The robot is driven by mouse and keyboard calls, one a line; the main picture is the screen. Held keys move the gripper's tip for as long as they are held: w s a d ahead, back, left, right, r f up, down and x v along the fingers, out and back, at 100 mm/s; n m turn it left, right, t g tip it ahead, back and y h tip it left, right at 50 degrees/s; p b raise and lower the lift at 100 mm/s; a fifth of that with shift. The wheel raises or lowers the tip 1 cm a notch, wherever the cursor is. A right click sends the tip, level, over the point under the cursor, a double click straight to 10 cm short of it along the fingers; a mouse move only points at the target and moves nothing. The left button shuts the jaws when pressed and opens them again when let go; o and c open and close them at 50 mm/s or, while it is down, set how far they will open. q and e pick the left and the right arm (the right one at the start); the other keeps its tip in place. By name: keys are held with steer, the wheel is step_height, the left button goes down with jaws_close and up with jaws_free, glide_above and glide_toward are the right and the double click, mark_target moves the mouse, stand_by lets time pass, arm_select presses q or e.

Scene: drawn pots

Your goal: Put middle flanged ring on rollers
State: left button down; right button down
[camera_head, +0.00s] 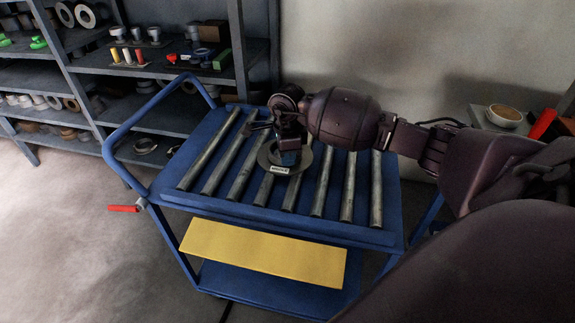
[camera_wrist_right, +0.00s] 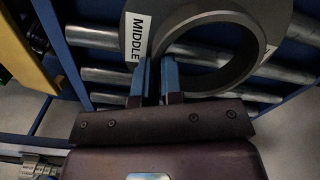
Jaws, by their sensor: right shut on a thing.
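The middle flanged ring (camera_head: 270,153) is a grey ring with a white label, over the metal rollers (camera_head: 322,185) of the blue cart. In the right wrist view the ring (camera_wrist_right: 258,22) shows its wide flange, its open bore and the label reading MIDDLE. My right gripper (camera_head: 288,158) reaches in from the right above the rollers. Its two blue-tipped fingers (camera_wrist_right: 158,80) are shut on the near side of the ring's wall. The ring appears to lie flat on or just above the rollers; I cannot tell whether it touches. My left gripper is not in view.
The blue cart (camera_head: 385,239) has a raised handle (camera_head: 122,130) on the left, a red lever (camera_head: 123,208) and a yellow panel (camera_head: 262,254) in front. Shelves (camera_head: 150,72) with rings and small parts stand behind left. A pale round item (camera_head: 505,115) sits at the right.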

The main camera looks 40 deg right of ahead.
steer(key=shift+f, duration=1.5)
steer(key=c, duration=1.7)
jaws_free()
steer(key=shift+f, duration=0.2)
steer(key=o, duration=0.4)
steer(key=shift+o, duration=0.2)
step_height(320, 180, up, 12)
steer(key=shift+r, duration=0.15)
